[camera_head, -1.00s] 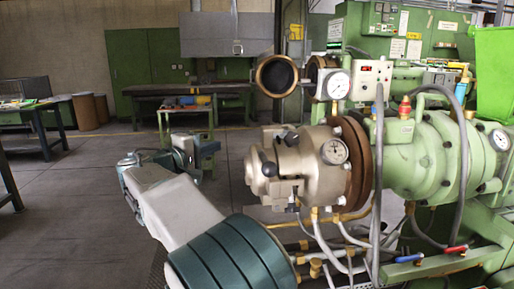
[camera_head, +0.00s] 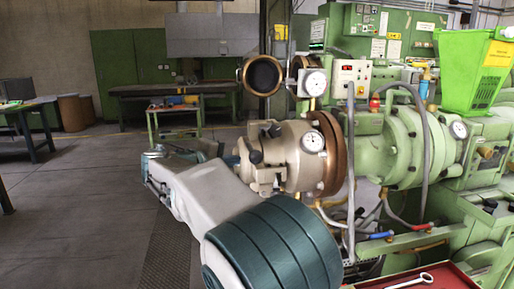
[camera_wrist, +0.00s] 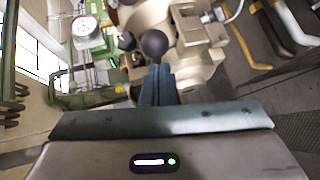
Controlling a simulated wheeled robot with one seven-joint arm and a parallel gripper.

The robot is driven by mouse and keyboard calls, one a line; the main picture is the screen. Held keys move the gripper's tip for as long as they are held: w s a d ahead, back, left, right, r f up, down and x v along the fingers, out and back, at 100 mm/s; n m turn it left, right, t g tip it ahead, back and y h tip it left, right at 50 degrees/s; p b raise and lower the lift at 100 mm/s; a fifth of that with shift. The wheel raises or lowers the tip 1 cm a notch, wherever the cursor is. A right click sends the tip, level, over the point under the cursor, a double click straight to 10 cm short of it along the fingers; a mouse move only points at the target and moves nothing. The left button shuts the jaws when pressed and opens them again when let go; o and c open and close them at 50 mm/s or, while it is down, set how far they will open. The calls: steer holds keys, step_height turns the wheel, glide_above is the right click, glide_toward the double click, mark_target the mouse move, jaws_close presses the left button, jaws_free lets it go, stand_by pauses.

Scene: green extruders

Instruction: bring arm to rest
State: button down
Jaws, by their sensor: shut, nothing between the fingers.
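My arm (camera_head: 215,200) reaches from the lower middle of the head view up and left, in front of the metal extruder head (camera_head: 285,155). My gripper is mostly hidden behind my arm there. In the wrist view my gripper (camera_wrist: 158,72) shows with its blue-grey fingers together and nothing between them. The fingertips point at a black ball knob (camera_wrist: 154,43) on the extruder head (camera_wrist: 195,50). They look close to it; I cannot tell if they touch.
The green extruder (camera_head: 395,150) fills the right side, with a green hopper (camera_head: 475,70) on top. A red tray (camera_head: 455,282) with a wrench (camera_head: 410,283) is at the lower right. A workbench (camera_head: 28,110) stands far left. Open floor (camera_head: 80,200) lies at the left.

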steer(key=s+d+f+m+g+y+p, duration=0.1)
steer(key=s+d+f+g, duration=0.1)
steer(key=s+d, duration=0.3)
steer(key=s+d+f+m+g+y+p, duration=0.1)
steer(key=s+d+f+m+g+y, duration=0.15)
steer(key=d, duration=0.45)
steer(key=s+d+f+m+g+p, duration=0.1)
steer(key=s+d+f+g, duration=0.1)
steer(key=s+d, duration=0.35)
steer(key=s+d+f+m+g+y+p, duration=0.1)
steer(key=s+d+f+m+y, duration=0.1)
steer(key=s, duration=0.7)
steer(key=s+d+f+m+g+y+p, duration=0.1)
steer(key=s+d+f+m+y+p, duration=0.1)
steer(key=s, duration=0.8)
step_height(320, 180, down, 3)
steer(key=shift+r+m+y, duration=0.15)
steer(key=shift+m+y, duration=0.6)
steer(key=shift+y, duration=0.3)
